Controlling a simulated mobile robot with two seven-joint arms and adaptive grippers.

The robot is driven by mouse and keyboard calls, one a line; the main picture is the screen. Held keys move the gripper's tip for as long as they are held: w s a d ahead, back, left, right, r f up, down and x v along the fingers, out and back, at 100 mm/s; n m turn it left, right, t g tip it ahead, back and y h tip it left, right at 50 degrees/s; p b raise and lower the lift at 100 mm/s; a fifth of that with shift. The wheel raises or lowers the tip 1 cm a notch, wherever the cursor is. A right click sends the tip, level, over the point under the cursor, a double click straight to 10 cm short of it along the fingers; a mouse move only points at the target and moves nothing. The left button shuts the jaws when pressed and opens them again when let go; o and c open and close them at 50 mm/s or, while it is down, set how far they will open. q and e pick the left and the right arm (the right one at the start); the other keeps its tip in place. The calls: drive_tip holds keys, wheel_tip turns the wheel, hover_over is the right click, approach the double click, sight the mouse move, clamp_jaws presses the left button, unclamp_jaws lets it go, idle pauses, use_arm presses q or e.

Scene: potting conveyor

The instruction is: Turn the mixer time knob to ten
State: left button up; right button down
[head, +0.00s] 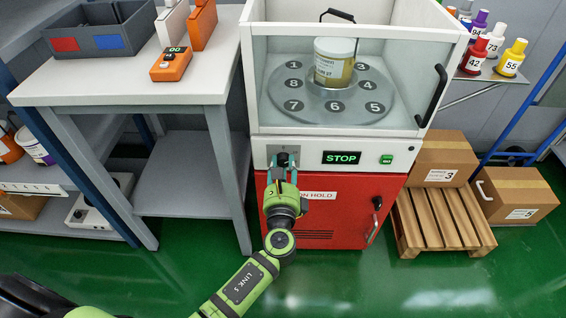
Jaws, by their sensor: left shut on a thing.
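The mixer (258,147) stands in the middle, with a white upper cabinet and a red lower front. Its small dark knob (283,159) is on the white front strip, left of a display (341,157) that reads STOP. My left gripper (283,170) reaches up from below and is shut on the knob. The fingers partly cover the knob, and I cannot read its setting. My right gripper is not in view.
A can (334,66) stands on the mixer's numbered turntable (300,111) behind a clear panel. A green button (386,159) is right of the display. A grey table (130,80) is at left. A wooden pallet (440,222) with boxes is at right.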

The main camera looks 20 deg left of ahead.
use_arm(q)
drive_tip(key=shift+w+r+m, duration=0.1)
drive_tip(key=shift+r+m, duration=0.15)
drive_tip(key=shift+m, duration=0.15)
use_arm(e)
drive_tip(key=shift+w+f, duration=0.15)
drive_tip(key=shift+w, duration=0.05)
use_arm(q)
drive_tip(key=o, duration=1.2)
drive_tip(key=shift+c, duration=0.2)
drive_tip(key=shift+f, duration=0.15)
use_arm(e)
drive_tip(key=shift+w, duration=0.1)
use_arm(q)
drive_tip(key=shift+s+d+f, duration=0.1)
drive_tip(key=shift+s, duration=0.25)
drive_tip(key=v, duration=1.1)
drive_tip(key=shift+s, duration=0.15)
